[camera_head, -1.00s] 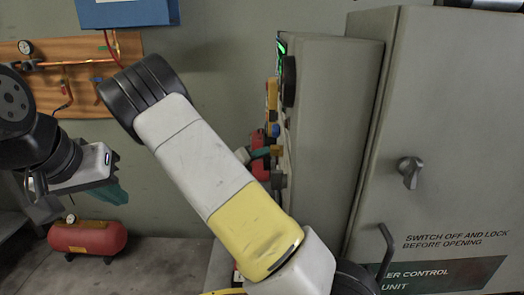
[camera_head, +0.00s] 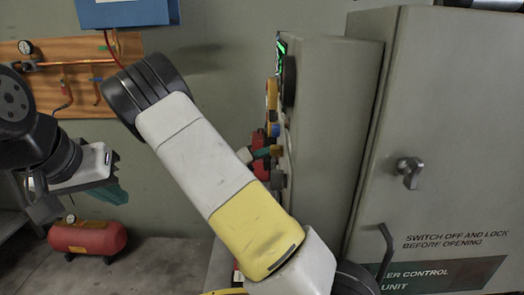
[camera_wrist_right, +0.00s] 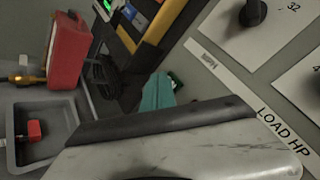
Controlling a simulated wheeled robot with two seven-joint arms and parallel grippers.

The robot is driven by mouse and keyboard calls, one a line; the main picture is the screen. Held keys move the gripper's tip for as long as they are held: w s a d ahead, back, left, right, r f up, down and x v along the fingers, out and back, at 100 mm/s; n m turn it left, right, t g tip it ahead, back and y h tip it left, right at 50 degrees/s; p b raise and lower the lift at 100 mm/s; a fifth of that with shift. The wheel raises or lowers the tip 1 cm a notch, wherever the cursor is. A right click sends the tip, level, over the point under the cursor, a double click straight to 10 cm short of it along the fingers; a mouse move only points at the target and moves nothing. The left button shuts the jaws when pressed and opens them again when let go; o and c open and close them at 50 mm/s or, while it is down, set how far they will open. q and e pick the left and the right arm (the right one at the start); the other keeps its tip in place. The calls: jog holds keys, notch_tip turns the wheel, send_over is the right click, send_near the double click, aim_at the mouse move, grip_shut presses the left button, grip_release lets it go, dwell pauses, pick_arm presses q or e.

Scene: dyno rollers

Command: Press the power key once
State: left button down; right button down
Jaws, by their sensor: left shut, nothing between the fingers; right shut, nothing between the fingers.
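The grey cabinet (camera_head: 332,140) has its control panel on the left side, seen almost edge-on in the head view. In the wrist view the panel (camera_wrist_right: 228,73) shows a black knob and a "LOAD HP" label. The power key cannot be made out for certain. A small dark green part (camera_wrist_right: 176,79) shows at the panel's edge, just behind my right fingertips. My right gripper (camera_head: 268,152) is shut and empty, its teal fingers close to the panel; contact cannot be told. The fingers also show in the wrist view (camera_wrist_right: 158,92). My left gripper (camera_head: 112,193) is shut and empty, far from the panel.
A red tank (camera_head: 87,237) stands on the floor at the left. A pipe board (camera_head: 75,65) and a blue box (camera_head: 125,12) hang on the wall. A grey tray (camera_wrist_right: 40,130) and a yellow-black device (camera_wrist_right: 150,25) show in the wrist view. The cabinet door has a handle (camera_head: 410,172).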

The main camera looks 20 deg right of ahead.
jog(key=shift+s+d, duration=0.15)
jog(key=shift+d, duration=0.35)
dwell(0.8)
jog(key=shift+w+a, duration=0.2)
jog(key=shift+a, duration=0.55)
jog(key=a, duration=0.2)
jog(key=w+a, duration=0.1)
jog(key=a, duration=0.2)
jog(key=shift+w, duration=0.2)
dwell(0.6)
